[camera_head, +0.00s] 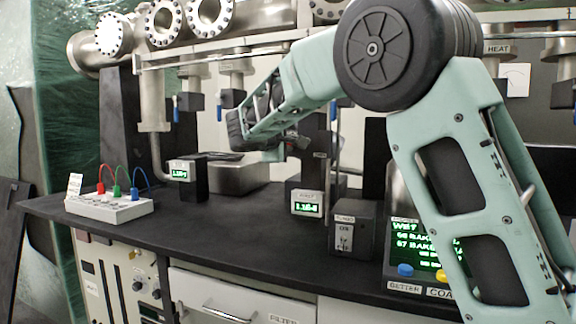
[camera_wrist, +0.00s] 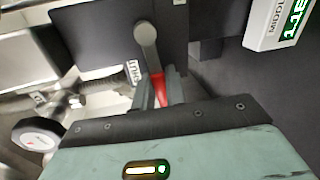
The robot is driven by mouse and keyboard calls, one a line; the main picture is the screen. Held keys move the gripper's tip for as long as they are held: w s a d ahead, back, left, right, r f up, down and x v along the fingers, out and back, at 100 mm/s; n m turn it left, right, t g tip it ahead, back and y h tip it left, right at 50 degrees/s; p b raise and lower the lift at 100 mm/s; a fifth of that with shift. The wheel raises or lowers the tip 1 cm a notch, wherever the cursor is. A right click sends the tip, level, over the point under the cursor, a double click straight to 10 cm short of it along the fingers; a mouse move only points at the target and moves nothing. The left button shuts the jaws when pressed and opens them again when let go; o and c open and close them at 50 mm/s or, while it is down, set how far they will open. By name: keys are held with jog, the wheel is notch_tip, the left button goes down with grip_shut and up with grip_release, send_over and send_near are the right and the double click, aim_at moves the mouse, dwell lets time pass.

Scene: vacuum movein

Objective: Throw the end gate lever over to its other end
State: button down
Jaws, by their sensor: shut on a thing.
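The end gate lever (camera_wrist: 158,84) shows in the wrist view as a red bar on a grey arm with a round grey end (camera_wrist: 145,33), in front of a dark plate (camera_wrist: 105,35). My gripper (camera_wrist: 159,92) is shut on the red part, with one grey finger on each side of it. A white label (camera_wrist: 131,71), which seems to read SHUT, sits just left of the lever. The lever's far end is hidden by my gripper. In the head view my arm reaches left over the bench, and I cannot make out the lever there.
A black bench (camera_head: 235,237) carries a white box with coloured cables (camera_head: 110,204), small green-lit displays (camera_head: 306,203), a switch box (camera_head: 352,232) and a larger screen unit (camera_head: 403,270). Steel pipework (camera_head: 175,53) hangs above. In the wrist view a round gauge (camera_wrist: 38,136) is at left.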

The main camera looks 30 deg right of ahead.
jog(key=shift+r+m+b, duration=0.3)
jog(key=shift+m+b, duration=0.5)
jog(key=shift+b, duration=0.4)
jog(key=shift+r, duration=0.4)
jog(key=shift+r, duration=0.1)
jog(key=c, duration=1.5)
grip_release()
